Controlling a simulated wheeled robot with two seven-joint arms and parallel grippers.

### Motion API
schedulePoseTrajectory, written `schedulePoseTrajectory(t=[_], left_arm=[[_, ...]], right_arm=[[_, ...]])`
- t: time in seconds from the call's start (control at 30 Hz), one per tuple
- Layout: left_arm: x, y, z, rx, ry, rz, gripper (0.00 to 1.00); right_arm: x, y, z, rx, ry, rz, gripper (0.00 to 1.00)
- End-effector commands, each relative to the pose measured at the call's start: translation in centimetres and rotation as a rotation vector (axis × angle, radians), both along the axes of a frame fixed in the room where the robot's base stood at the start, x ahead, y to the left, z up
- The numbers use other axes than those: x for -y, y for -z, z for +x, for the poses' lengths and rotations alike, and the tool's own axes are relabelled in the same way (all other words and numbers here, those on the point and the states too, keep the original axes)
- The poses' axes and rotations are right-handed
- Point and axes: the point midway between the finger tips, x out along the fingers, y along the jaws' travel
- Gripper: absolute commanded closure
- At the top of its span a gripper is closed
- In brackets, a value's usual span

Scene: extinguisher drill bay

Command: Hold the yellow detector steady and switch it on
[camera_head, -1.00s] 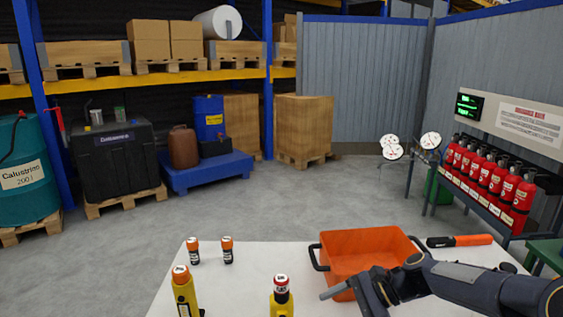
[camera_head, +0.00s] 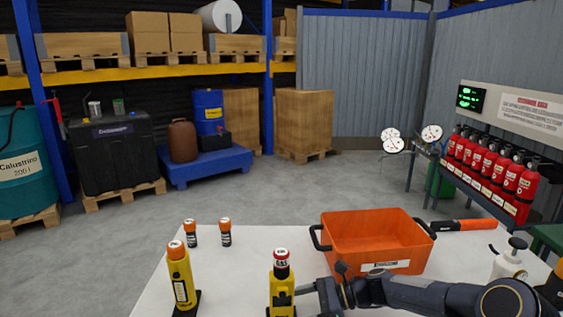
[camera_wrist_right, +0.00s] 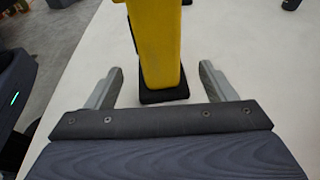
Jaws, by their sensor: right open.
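Two yellow handheld devices stand upright on the white table. The other yellow device (camera_head: 180,277) has an orange cap and a black foot, to the left. My right gripper (camera_head: 295,290) comes in from the right beside the red-topped one. In the right wrist view a yellow body (camera_wrist_right: 160,45) on a black foot shows between the fingers of my open right gripper (camera_wrist_right: 160,72), with a gap on both sides. Its top is out of that view. My left gripper is not in view.
The white table (camera_head: 228,275) also holds two small orange-capped containers (camera_head: 191,235) (camera_head: 225,235), an orange crate (camera_head: 375,245), an orange-and-black tool (camera_head: 464,225) and a white bottle (camera_head: 509,262). My right arm passes in front of the crate.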

Motion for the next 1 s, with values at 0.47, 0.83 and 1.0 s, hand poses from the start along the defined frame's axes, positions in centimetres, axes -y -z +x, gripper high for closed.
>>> schedulePoseTrajectory(t=[0.47, 0.83, 1.0], left_arm=[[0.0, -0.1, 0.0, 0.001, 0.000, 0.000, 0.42], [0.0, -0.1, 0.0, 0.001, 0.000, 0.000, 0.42], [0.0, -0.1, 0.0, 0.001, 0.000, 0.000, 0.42]], right_arm=[[-3.2, 0.9, 0.0, -0.001, -0.001, -0.001, 0.23], [-3.1, 0.9, 0.0, 0.000, 0.000, 0.000, 0.44], [-3.1, 0.9, 0.0, 0.000, 0.000, 0.000, 0.66]])
